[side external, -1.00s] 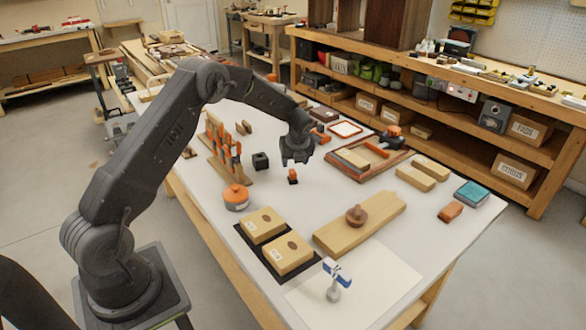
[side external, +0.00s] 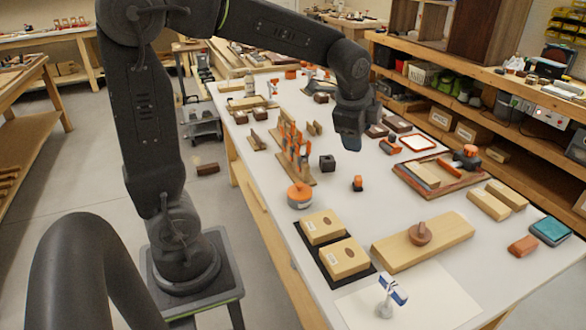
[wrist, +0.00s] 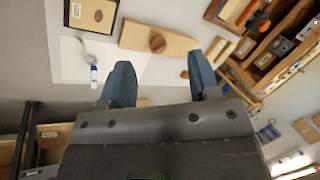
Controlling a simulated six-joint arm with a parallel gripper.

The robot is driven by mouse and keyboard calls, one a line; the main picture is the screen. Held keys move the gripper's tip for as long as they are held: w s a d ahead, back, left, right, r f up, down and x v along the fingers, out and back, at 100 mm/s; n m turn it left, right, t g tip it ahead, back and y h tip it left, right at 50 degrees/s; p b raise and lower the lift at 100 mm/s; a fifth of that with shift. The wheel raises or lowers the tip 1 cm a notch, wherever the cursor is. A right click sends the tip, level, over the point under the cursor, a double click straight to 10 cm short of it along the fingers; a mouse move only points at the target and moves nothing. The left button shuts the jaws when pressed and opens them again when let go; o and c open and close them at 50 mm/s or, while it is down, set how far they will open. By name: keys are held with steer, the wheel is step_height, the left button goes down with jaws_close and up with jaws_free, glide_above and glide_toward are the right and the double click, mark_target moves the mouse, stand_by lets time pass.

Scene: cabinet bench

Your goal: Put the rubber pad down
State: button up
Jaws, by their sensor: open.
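My gripper (side external: 348,140) hangs above the middle of the white bench, its jaws pointing down. In the wrist view my gripper (wrist: 160,68) has its two blue-grey fingers spread apart with nothing held between them. I cannot tell for sure which thing is the rubber pad. A teal-topped block (side external: 550,230) lies flat at the right end of the bench. A thin black mat (side external: 370,277) lies flat at the front under two wooden blocks (side external: 322,227). Both are apart from my gripper.
A wooden board with a round knob (side external: 430,248) lies beside the mat. A blue-and-white upright tool (side external: 388,295) stands on white paper (side external: 435,305). An orange-topped round container (side external: 300,195), a black cube (side external: 327,163) and a wooden tray (side external: 435,186) surround bare bench.

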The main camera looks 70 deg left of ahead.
steer(key=s+d+n+h, duration=0.1)
steer(key=s+d+n, duration=0.3)
steer(key=s, duration=0.5)
steer(key=s+d+n+t+h, duration=0.1)
steer(key=s+d+n, duration=0.3)
steer(key=s, duration=0.5)
steer(key=n, duration=0.2)
steer(key=shift+s+d+r+n+t, duration=0.15)
steer(key=shift+d+r+n+t, duration=0.05)
steer(key=shift+r+n+t, duration=0.1)
